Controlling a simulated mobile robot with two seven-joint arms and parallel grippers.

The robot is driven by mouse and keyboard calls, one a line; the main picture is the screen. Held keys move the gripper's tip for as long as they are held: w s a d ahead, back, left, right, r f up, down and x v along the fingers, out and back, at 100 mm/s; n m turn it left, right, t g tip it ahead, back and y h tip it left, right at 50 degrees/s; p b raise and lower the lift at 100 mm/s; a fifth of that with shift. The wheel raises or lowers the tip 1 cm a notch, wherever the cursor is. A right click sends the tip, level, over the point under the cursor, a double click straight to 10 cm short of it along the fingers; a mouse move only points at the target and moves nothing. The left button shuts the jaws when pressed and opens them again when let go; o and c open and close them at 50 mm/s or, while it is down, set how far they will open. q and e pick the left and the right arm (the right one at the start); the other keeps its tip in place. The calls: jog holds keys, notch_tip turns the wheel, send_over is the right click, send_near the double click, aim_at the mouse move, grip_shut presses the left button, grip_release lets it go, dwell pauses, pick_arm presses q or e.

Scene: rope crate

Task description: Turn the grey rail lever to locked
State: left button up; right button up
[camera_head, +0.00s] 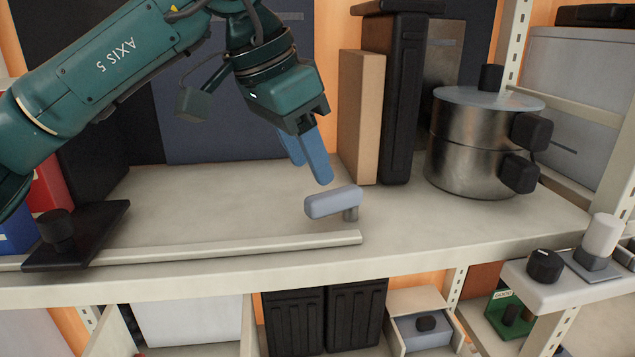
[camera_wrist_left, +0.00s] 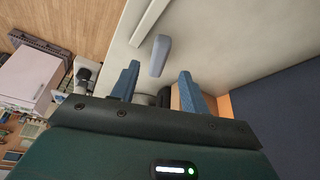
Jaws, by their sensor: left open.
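The grey rail lever (camera_head: 334,203) stands on the shelf on a short round post at its right end. Its handle points left, near the right end of the pale rail. My left gripper (camera_head: 308,170) hangs just above and behind the lever, its two blue fingers pointing down, open and empty. In the left wrist view the lever (camera_wrist_left: 159,55) lies ahead of the gap between the spread fingers (camera_wrist_left: 158,84), apart from both. My right gripper is in neither view. No lock marking can be made out.
The pale rail (camera_head: 230,248) runs along the shelf's front edge to a black block with a knob (camera_head: 75,238) at left. A cardboard box (camera_head: 360,115) and a steel pot (camera_head: 470,145) stand behind and right. The shelf left of the lever is clear.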

pick_arm(q)
jog(key=v, duration=0.7)
jog(key=shift+r, duration=0.35)
jog(key=shift+a, duration=0.1)
